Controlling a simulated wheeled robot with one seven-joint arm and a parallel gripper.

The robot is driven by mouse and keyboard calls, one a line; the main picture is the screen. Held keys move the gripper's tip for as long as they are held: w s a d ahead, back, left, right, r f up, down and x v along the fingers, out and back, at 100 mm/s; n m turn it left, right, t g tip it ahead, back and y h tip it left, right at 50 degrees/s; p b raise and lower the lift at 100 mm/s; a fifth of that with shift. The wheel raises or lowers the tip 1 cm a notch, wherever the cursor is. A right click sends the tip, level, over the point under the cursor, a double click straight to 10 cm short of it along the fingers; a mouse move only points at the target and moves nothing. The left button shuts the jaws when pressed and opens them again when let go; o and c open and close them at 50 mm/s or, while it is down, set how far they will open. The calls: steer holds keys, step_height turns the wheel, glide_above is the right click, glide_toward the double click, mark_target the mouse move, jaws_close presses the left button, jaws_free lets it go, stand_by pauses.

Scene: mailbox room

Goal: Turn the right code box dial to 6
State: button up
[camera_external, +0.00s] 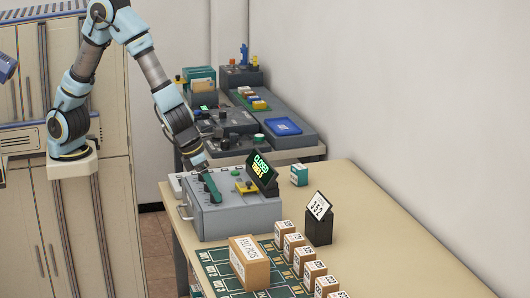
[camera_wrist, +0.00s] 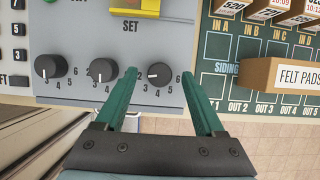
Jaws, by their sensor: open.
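The code box (camera_external: 232,219) is a grey box on the near table. In the wrist view, its panel (camera_wrist: 100,25) has three black dials in a row: left dial (camera_wrist: 50,67), middle dial (camera_wrist: 103,71) and right dial (camera_wrist: 159,73). Numbers ring the dials. The right dial's white mark seems to point left, near 2. My gripper (camera_wrist: 162,73) is open, its green fingers on either side of the right dial in the picture. I cannot tell whether they touch it. In the external view, my gripper (camera_external: 212,188) is over the box top and hides the dials.
A tilted display (camera_external: 262,173) reads CLOSED in green above an amber line. A yellow part (camera_external: 246,187) sits before it. The FELT PADS carton (camera_external: 250,262) and several small boxes (camera_external: 294,246) stand on the green board. A black card stand (camera_external: 319,225) is behind.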

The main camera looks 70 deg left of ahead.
steer(key=shift+w+f, duration=0.15)
steer(key=shift+f, duration=0.35)
jaws_close()
stand_by(0.3)
